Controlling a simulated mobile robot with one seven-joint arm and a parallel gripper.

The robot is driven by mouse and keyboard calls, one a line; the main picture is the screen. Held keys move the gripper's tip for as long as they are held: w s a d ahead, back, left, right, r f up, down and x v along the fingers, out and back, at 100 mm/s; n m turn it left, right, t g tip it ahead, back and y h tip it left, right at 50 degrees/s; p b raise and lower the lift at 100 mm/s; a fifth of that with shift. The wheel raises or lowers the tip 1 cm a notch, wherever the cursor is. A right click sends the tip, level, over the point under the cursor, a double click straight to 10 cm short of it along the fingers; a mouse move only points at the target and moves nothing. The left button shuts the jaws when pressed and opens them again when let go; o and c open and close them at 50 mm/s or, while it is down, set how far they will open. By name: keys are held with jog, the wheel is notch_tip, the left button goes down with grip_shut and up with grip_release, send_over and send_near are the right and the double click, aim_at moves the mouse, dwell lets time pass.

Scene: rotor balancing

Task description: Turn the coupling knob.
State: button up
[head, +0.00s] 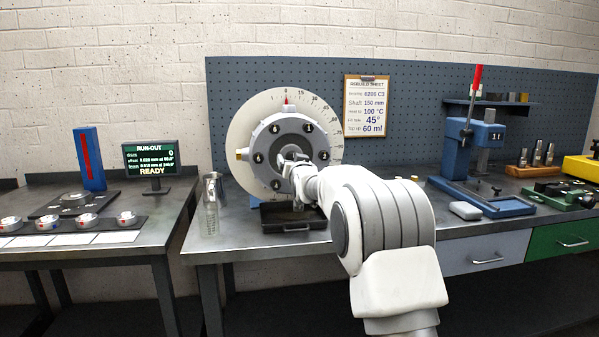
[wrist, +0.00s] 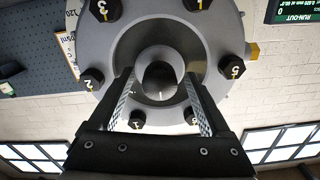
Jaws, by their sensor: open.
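The grey rotor hub (head: 268,142) is mounted in front of a pale round dial (head: 244,112) marked in degrees, with a red pointer at 0. In the wrist view the hub face (wrist: 225,45) fills the top, ringed by numbered black bolts. The dark round coupling knob (wrist: 160,78) is at its centre; in the head view my gripper and arm largely hide it. My gripper (head: 289,163) is at the hub's middle. In the wrist view my gripper (wrist: 160,92) is open, one finger on each side of the knob. Whether the fingers touch it I cannot tell.
A dark tray (head: 283,222) sits under the hub. A glass cylinder (head: 209,208) stands left of it. A run-out screen (head: 151,159) reading READY is on the left table. A blue press (head: 470,150) with a red-handled lever stands at right. A clipboard (head: 366,105) hangs behind.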

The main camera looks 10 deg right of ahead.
jog(key=s+p, duration=0.1)
jog(key=s, duration=1.5)
jog(key=shift+s, duration=0.35)
jog(key=s+f+n+g, duration=0.1)
jog(key=s+f+g, duration=0.3)
jog(key=s, duration=1)
jog(key=s+f+g+p, duration=0.1)
jog(key=s+f+g, duration=0.25)
jog(key=s, duration=0.95)
jog(key=s+f+n+g, duration=0.1)
jog(key=s+f+g, duration=0.35)
jog(key=s, duration=0.95)
notch_tip(320, 180, up, 22)
jog(key=p, duration=2)
jog(key=shift+w+p, duration=0.3)
jog(key=shift+p, duration=0.1)
